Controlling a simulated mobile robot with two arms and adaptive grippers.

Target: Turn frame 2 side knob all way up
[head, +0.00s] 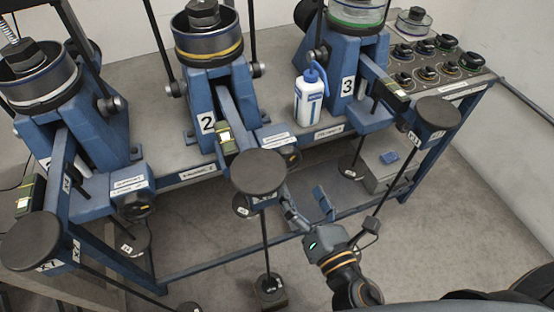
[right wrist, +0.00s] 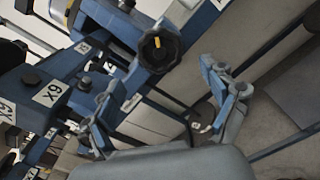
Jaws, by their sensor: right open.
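Frame 2 (head: 207,123) is the blue lever frame in the middle, marked with a white "2" plate. Its side knob (head: 291,156) is a small dark knob on the box at its right front, partly behind the round black disc. In the right wrist view the knob (right wrist: 158,46) is black and ribbed, with a yellow mark on its face. My right gripper (head: 305,196) is open and empty, below and in front of the knob. In the right wrist view its fingers (right wrist: 160,82) are spread below the knob, not touching it. My left gripper is not in view.
The round black disc (head: 258,172) of frame 2's lever is just left of my right gripper. A white bottle (head: 310,100) stands on the bench by frame 3 (head: 347,86). Frame 3's disc (head: 437,112) is at the right.

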